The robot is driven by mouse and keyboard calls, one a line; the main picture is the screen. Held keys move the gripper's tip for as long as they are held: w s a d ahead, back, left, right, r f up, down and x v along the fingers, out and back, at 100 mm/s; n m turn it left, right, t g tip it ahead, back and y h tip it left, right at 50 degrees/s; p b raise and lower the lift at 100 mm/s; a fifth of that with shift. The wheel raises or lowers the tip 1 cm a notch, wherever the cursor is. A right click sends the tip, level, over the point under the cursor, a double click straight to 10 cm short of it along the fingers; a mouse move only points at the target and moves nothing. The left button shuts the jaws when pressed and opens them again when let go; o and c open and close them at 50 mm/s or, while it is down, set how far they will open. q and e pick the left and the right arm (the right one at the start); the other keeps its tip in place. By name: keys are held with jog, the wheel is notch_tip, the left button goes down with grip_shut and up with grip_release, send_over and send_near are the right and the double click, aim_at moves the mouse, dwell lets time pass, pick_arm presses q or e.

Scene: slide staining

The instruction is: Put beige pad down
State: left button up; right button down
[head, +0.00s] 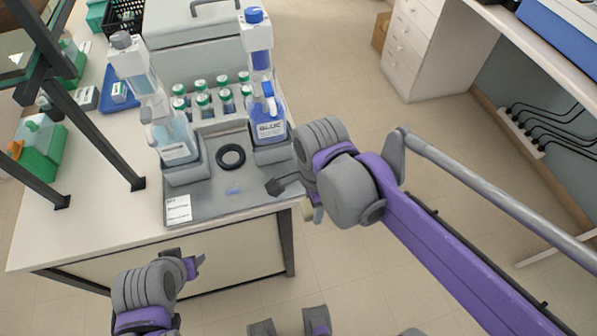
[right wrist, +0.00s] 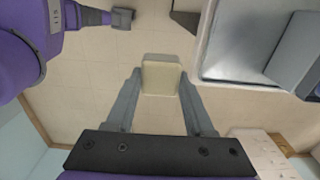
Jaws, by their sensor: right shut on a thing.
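The beige pad (right wrist: 160,76) is a small rounded block, seen in the right wrist view. My right gripper (right wrist: 159,82) is shut on it, one grey finger at each side. Bare floor shows behind the pad. In the head view, my right arm is at the front right corner of the staining table, and its wrist mostly hides the fingers. A small pale edge shows under that wrist, but I cannot tell whether it is the pad. My left gripper (head: 194,264) is below the table's front edge in the head view, and its jaws are unclear.
A grey tray (head: 222,209) lies on the table with a black ring (head: 231,157), a blue-labelled bottle (head: 270,131), another bottle (head: 174,138) and several green-capped jars. The tray's front is mostly clear. A dark frame (head: 102,133) stands at left. Drawers (head: 412,40) stand at right.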

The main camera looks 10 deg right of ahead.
jog(key=w, duration=1)
jog(key=shift+w+a+p, duration=0.2)
jog(key=shift+w+p, duration=0.1)
jog(key=shift+w, duration=0.05)
jog(key=shift+f, duration=1.75)
jog(key=shift+f, duration=0.25)
jog(key=c, duration=0.5)
grip_release()
jog(key=shift+c, duration=0.2)
